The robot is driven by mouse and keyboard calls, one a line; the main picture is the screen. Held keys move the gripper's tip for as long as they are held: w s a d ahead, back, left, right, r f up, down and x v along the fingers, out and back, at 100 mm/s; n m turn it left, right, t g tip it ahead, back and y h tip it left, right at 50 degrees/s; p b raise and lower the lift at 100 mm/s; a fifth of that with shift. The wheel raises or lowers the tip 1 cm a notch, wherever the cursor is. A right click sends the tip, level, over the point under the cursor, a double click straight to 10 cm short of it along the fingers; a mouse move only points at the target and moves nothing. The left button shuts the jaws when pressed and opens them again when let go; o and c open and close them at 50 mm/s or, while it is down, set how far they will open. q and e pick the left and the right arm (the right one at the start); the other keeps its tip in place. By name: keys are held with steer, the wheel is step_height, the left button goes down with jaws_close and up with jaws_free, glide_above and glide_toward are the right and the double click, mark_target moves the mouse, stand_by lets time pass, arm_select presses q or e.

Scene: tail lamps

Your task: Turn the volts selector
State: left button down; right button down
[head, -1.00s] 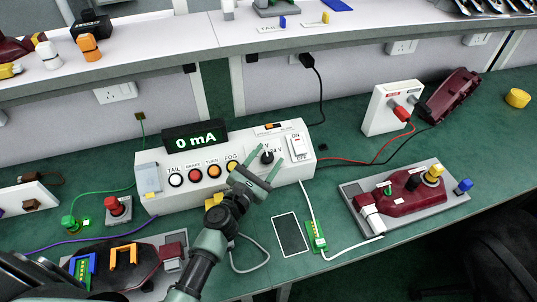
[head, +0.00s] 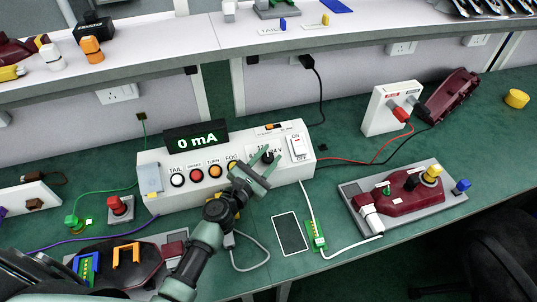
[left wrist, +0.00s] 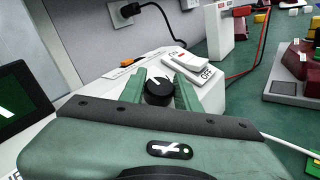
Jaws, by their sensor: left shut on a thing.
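The volts selector (head: 267,156) is a black round knob with a white pointer line on the front of the white test box (head: 160,205). It also shows in the left wrist view (left wrist: 159,90), its pointer tilted toward the upper left. My left gripper (left wrist: 160,92) is shut on the knob, one green finger on each side of it. In the head view the left gripper (head: 266,160) partly covers the volts label, so its marks cannot be fully read. My right gripper is not in view.
The white ON/OFF rocker switch (head: 298,147) sits close right of the knob. Lamp buttons (head: 196,175) line up to its left, under a display (head: 195,138) reading 0 mA. A maroon lamp on a grey plate (head: 405,195) lies at right.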

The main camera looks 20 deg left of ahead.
arm_select(q)
steer(key=m+h+p, duration=0.1)
steer(key=m+g+h+p, duration=0.1)
steer(key=shift+a+r+m+g+h+p, duration=0.1)
steer(key=shift+r+m+g+h+p, duration=0.15)
steer(key=shift+m+g+h+p, duration=0.05)
steer(key=m+g+h+p, duration=0.1)
steer(key=m+g+h, duration=0.1)
steer(key=shift+f+m+g+p, duration=0.1)
steer(key=shift+m+g+p, duration=0.2)
steer(key=shift+m, duration=0.1)
steer(key=m+g+h, duration=0.1)
steer(key=m+g, duration=0.1)
steer(key=g, duration=0.1)
steer(key=shift+f+m, duration=0.1)
steer(key=shift+m, duration=0.2)
steer(key=shift+m+g+h, duration=0.6)
steer(key=shift+m+g, duration=0.8)
steer(key=shift+g, duration=0.6)
steer(key=c, duration=1)
jaws_free()
